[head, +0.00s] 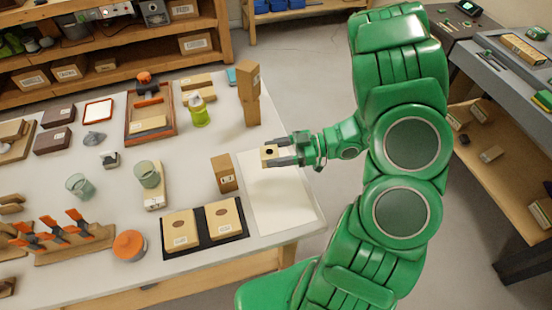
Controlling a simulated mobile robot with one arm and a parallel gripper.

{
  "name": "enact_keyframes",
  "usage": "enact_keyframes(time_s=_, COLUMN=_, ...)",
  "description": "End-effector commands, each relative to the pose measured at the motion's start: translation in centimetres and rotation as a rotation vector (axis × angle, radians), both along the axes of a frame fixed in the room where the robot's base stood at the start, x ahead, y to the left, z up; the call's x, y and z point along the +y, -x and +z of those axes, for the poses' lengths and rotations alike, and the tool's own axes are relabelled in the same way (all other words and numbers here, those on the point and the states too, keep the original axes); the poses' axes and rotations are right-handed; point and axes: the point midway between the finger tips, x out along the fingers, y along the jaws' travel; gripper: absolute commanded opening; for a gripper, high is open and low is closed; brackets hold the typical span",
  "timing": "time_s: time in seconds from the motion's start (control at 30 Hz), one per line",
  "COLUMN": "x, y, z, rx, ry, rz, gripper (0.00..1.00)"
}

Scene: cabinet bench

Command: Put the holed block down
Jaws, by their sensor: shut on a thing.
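The holed block (268,153) is small and pale wood, with a dark round hole in its face. My gripper (278,152) reaches in from the right and is shut on the block. The block shows over the upper part of a pale rectangular sheet (283,208) at the table's right end. I cannot tell from this one view how high it is above the sheet, or if it touches it.
A small brown block (222,176) stands just left of the sheet. A tall cardboard block (249,95) stands behind. A dark mat (206,243) with two wooden pieces lies at the front left. The sheet's lower part is bare. The table's right edge is close.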

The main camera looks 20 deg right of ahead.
Motion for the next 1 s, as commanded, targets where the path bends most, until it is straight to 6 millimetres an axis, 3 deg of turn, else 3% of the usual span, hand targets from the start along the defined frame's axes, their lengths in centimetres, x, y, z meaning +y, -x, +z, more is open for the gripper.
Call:
enact_keyframes(time_s=0.2, x=0.0, y=0.0, z=1.3, rx=-0.001, ry=0.003, rz=0.000, gripper=0.22)
enact_keyframes(time_s=0.57, x=-0.1, y=-0.7, z=1.7, rx=0.000, ry=0.001, rz=-0.015, gripper=0.22)
enact_keyframes(time_s=0.67, x=-0.3, y=-2.8, z=1.6, rx=-0.002, ry=-0.003, rz=-0.061, gripper=0.22)
enact_keyframes(time_s=1.0, x=-3.7, y=-15.1, z=3.6, rx=-0.003, ry=-0.002, rz=-0.390, gripper=0.22)
